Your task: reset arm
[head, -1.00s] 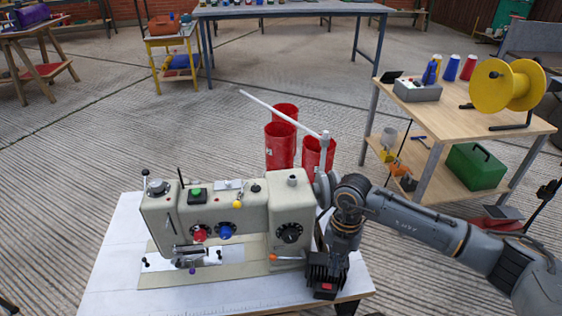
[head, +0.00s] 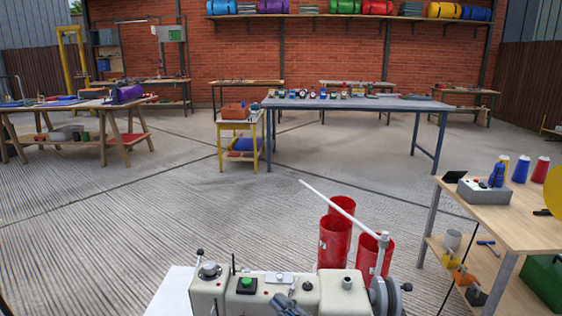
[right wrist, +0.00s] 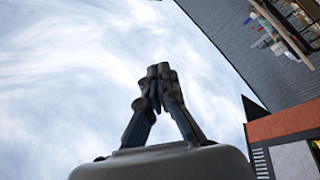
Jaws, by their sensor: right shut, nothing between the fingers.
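My right gripper (right wrist: 158,72) is shut and empty in the right wrist view, its fingertips together against a cloudy sky. In the head view a small dark grey part of it (head: 284,304) shows at the bottom edge, in front of the sewing machine. The cream sewing machine (head: 325,292) stands at the bottom of the head view, with a green button on top and a handwheel at its right. Its lower part is cut off by the frame. My left gripper is in neither view.
Red bins (head: 335,241) stand behind the machine. A wooden table (head: 520,215) at the right holds a grey box (head: 483,191) and cones. A long grey table (head: 350,103) and a yellow stand (head: 240,124) are farther back. The concrete floor between is clear.

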